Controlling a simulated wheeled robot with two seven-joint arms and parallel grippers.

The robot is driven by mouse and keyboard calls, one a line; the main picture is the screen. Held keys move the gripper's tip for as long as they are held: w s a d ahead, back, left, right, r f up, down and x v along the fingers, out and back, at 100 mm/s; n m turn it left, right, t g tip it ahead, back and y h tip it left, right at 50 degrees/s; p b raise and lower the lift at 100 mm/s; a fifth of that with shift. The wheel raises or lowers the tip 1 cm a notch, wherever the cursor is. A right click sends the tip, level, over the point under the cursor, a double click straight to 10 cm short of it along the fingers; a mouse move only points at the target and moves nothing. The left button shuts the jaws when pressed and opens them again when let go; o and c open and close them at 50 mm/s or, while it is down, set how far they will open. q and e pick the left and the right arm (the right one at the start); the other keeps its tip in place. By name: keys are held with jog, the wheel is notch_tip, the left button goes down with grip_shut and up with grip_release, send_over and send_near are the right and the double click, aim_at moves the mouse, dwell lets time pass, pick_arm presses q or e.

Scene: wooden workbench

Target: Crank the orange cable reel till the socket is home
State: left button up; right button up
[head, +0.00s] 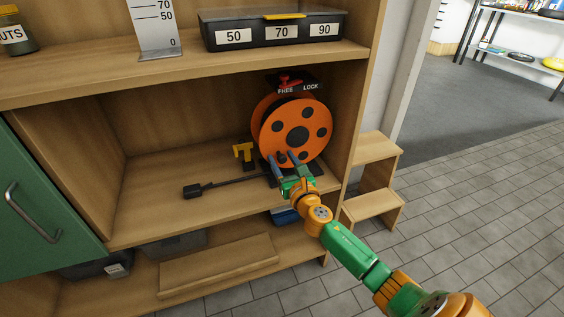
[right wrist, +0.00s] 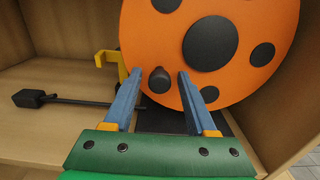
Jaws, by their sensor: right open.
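The orange cable reel (head: 309,115) stands upright on the middle shelf, its face dotted with black discs. A dark crank knob (right wrist: 158,80) sticks out of its lower face. My right gripper (head: 282,158) is open in front of the lower reel, and in the right wrist view its blue fingers (right wrist: 160,76) stand on either side of the knob. I cannot tell whether they touch it. The black socket (head: 193,191) lies on the shelf at left, its cable (head: 232,182) running toward the reel; the socket also shows in the right wrist view (right wrist: 27,98). My left gripper is out of view.
A yellow bracket (head: 243,151) stands between socket and reel. A red lever (head: 288,82) sits above the reel by a FREE/LOCK label (head: 298,88). The cabinet's right wall (head: 350,110) is close to the reel. The shelf's left part is clear.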

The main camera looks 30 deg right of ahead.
jog(key=shift+c, duration=0.3)
grip_shut()
dwell(1.1)
